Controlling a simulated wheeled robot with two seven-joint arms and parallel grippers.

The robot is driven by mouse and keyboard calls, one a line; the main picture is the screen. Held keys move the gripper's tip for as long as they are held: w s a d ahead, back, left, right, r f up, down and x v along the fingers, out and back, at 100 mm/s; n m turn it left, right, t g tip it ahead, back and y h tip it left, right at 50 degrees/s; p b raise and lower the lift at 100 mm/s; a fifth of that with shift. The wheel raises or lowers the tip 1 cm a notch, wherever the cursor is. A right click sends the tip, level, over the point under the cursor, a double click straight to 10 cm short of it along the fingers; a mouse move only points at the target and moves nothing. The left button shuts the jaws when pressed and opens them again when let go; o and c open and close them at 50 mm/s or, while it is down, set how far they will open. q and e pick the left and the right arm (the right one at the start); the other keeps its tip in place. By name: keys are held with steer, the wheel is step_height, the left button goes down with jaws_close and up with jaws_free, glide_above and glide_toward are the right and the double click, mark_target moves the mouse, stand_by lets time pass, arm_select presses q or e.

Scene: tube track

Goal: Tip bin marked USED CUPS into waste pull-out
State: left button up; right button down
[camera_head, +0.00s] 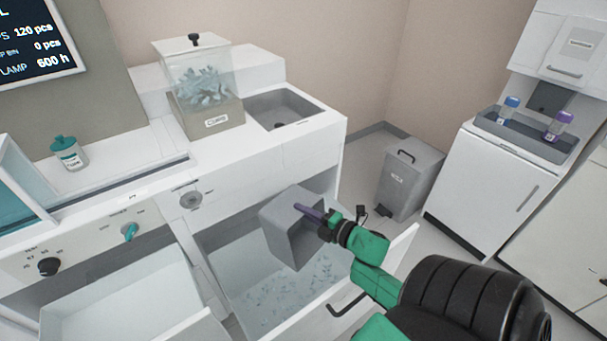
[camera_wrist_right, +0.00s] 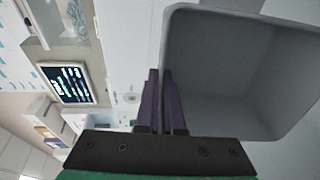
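The grey bin (camera_head: 290,229) is tilted above the open waste pull-out (camera_head: 222,288) in the head view. My right gripper (camera_head: 312,213) is shut on the bin's wall at its rim, with purple fingers. In the right wrist view the bin (camera_wrist_right: 235,75) shows its bare grey inside, with no cups visible in the part I see. The fingers (camera_wrist_right: 162,105) pinch its near edge. Many small pale pieces lie on the pull-out's floor. No USED CUPS marking shows on the faces of the bin I see. My left gripper is not in view.
A second open drawer (camera_head: 120,295) is at the lower left. A clear-topped box of cups (camera_head: 208,95) and a sink (camera_head: 283,108) are on the counter above. A grey lidded bin (camera_head: 409,180) stands on the floor beside a white cabinet (camera_head: 490,190).

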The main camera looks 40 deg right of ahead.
steer(key=shift+w+a+r+p, duration=0.1)
steer(key=shift+w+r+p, duration=0.15)
steer(key=shift+p, duration=0.45)
steer(key=w+g+p, duration=0.1)
steer(key=p, duration=0.1)
steer(key=w+f+g+p, duration=0.1)
steer(key=g+p, duration=0.1)
steer(key=p, duration=0.1)
steer(key=shift+a+p, duration=0.15)
steer(key=shift+p, duration=0.15)
steer(key=shift+w+f+g+p, duration=0.15)
steer(key=shift+g+p, duration=0.15)
steer(key=shift+p, duration=0.35)
steer(key=shift+h, duration=0.3)
steer(key=shift+f, duration=0.25)
steer(key=shift+w, duration=0.1)
